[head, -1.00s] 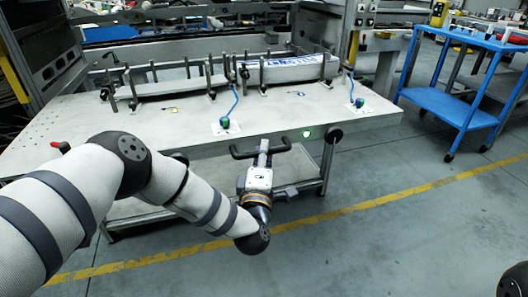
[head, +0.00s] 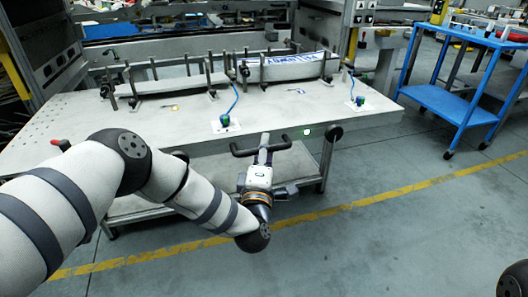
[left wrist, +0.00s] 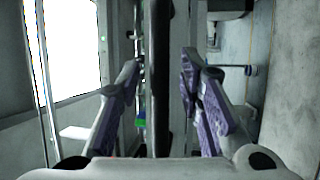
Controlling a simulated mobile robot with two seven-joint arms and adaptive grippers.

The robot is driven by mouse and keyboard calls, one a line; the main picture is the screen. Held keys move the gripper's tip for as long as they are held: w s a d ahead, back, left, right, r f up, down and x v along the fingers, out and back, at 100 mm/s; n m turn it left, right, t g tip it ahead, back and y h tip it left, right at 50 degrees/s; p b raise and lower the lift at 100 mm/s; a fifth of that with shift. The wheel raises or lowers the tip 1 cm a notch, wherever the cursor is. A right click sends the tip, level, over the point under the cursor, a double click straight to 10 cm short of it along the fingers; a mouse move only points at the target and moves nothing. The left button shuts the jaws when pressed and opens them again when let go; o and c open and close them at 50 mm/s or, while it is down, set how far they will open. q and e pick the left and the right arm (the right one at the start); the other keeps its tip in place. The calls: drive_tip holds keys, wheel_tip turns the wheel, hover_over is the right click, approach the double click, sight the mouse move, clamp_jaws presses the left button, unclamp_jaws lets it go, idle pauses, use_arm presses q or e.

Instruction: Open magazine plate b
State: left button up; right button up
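A black handle bar (head: 238,153) with bent ends stands at the front edge of the pale magazine table (head: 130,130). My left gripper (head: 265,146) reaches it from the front. In the left wrist view the dark bar (left wrist: 160,70) runs between the two purple-padded fingers of my left gripper (left wrist: 162,100). The fingers are spread, with a gap on each side of the bar. No label marking plate b can be read. My right gripper is out of view.
Two long magazine racks with upright rods, left (head: 180,84) and right (head: 290,68), stand on the table. Green-topped knobs with blue cables (head: 225,121) sit near its front. A blue cart (head: 440,103) stands at the right. The floor in front is clear.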

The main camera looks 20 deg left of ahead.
use_arm(q)
drive_tip(key=v, duration=1.2)
